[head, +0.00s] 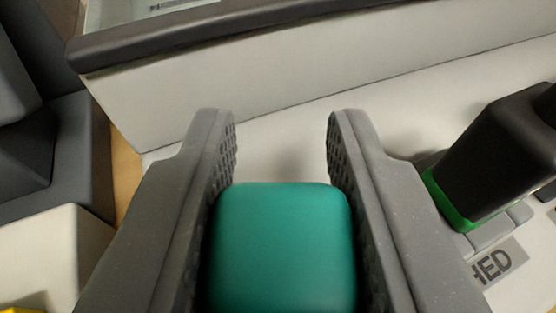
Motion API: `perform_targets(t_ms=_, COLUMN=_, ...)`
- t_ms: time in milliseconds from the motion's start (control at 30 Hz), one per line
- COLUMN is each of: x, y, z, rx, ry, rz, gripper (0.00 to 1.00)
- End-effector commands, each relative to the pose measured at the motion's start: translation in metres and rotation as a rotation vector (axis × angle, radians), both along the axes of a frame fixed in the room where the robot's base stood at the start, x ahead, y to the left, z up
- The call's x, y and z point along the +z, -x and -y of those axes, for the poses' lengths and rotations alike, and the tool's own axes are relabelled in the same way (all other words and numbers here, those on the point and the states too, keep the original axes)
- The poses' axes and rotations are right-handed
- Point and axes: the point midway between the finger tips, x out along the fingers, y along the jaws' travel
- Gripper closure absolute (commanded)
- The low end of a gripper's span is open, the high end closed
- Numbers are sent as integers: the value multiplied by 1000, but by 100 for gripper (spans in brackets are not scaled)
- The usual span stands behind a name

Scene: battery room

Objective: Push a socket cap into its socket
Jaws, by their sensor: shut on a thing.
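My gripper (282,130) points away from the camera with its two grey fingers on either side of a teal block-shaped piece (283,245). The textured inner pads meet the sides of this piece, and the fingertips reach past it. The teal piece may be the socket cap, but its far side is hidden. Beyond the fingertips is a white surface (285,150). No open socket can be made out in this view.
A pale wall with a dark top rail (250,85) crosses behind. Dark grey shapes (60,150) stand at the left.

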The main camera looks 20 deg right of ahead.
Motion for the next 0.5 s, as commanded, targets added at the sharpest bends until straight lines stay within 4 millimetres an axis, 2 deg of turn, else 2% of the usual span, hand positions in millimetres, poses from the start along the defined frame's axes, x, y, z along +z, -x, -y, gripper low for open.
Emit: perform_targets(t_ms=500, x=13, y=0, z=0, rx=0, ry=0, rz=1, gripper=95)
